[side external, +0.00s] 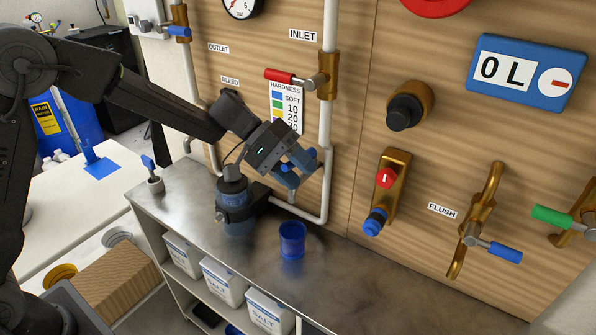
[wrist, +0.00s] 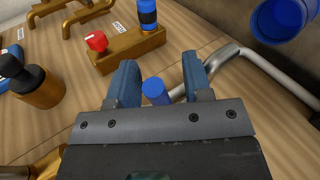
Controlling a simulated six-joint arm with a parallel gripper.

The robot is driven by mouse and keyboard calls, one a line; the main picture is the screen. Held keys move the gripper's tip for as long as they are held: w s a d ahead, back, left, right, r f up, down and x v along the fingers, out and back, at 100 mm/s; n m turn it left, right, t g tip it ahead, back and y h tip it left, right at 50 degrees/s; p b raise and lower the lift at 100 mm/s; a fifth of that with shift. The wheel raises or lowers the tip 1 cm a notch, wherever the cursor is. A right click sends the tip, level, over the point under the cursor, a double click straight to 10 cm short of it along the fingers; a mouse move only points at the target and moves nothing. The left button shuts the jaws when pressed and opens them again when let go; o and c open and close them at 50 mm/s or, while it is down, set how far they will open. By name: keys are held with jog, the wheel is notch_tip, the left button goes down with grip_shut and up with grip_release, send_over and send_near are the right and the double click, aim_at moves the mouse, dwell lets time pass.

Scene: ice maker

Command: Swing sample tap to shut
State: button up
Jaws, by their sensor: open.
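My gripper (side external: 298,168) is open in front of the wall panel, above the steel bench. In the wrist view, a short blue cylindrical handle end (wrist: 155,91) shows between the two blue fingers of my gripper (wrist: 161,64), close to the grey pipe. Clear space shows on both sides of it. It looks like a tap lever; its body and pivot are hidden behind my gripper, and no sample label is readable. I cannot tell its angle or whether the fingers touch it.
A blue cup (side external: 292,240) stands on the bench (side external: 345,275) below my gripper. A grey pipe (side external: 327,185) runs close by on the right. A brass block with a red knob (side external: 386,179), the flush valve (side external: 478,225) and the red inlet lever (side external: 280,76) are on the panel.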

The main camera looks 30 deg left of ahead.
jog(key=v, duration=1.3)
jog(key=shift+a, duration=0.25)
jog(key=shift+r, duration=0.15)
jog(key=s+a+m+t+y, duration=0.2)
jog(key=s+y, duration=0.8)
jog(key=s, duration=1.5)
jog(key=shift+s+a+f+t+y, duration=0.35)
jog(key=shift+a+t, duration=0.4)
jog(key=shift+t, duration=0.25)
